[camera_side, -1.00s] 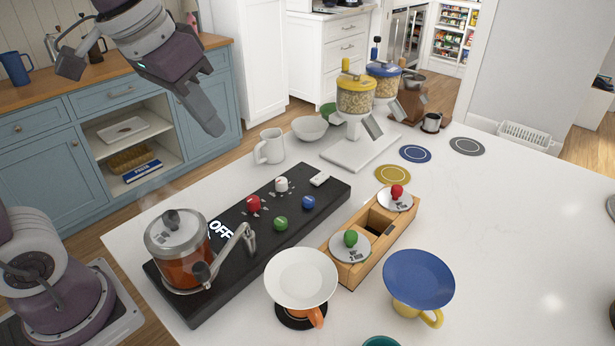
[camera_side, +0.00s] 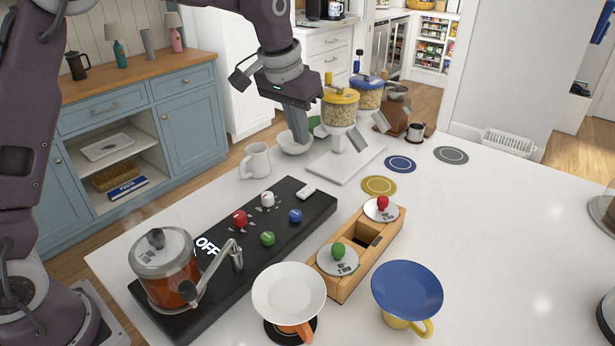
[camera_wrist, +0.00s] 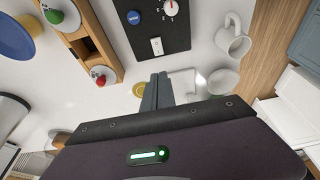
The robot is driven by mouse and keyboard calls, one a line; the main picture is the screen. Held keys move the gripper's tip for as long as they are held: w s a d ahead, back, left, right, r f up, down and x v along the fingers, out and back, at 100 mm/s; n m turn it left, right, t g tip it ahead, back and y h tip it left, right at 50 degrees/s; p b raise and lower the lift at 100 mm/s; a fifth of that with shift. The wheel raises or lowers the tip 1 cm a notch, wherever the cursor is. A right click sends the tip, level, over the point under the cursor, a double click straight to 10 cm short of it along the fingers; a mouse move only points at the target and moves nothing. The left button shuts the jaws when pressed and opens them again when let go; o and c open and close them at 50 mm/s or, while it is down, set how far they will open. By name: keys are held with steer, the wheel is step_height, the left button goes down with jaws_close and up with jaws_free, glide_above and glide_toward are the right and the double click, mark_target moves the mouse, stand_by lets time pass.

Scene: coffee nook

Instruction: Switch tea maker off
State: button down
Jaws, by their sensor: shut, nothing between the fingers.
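The tea maker is a long black base (camera_side: 222,275) on the white counter, with a glass pot (camera_side: 165,262) of reddish liquid on its near end. Red (camera_side: 240,218), white (camera_side: 267,199), green (camera_side: 267,239) and blue (camera_side: 295,215) knobs sit on the base. A small white switch-like piece (camera_side: 306,192) is at its far end, also in the wrist view (camera_wrist: 156,46). My gripper (camera_side: 302,141) is shut and empty, pointing down above the counter beyond the base's far end. Its fingers also show in the wrist view (camera_wrist: 156,88).
A white mug (camera_side: 256,161) and bowl (camera_side: 293,145) stand near my gripper. A dispenser with yellow lid (camera_side: 341,97) is just right. A wooden box (camera_side: 345,287) and white (camera_side: 289,292) and blue (camera_side: 407,288) funnel-topped cups stand in front.

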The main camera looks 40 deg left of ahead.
mark_target(310, 188)
steer(key=x, duration=0.7)
steer(key=s+x, duration=0.1)
steer(key=x, duration=0.3)
steer(key=shift+w+f, duration=0.1)
steer(key=shift+f, duration=0.8)
steer(key=shift+f, duration=0.2)
steer(key=shift+s+r, duration=0.1)
steer(key=shift+s, duration=0.65)
steer(key=v, duration=1.4)
steer(key=shift+s, duration=0.3)
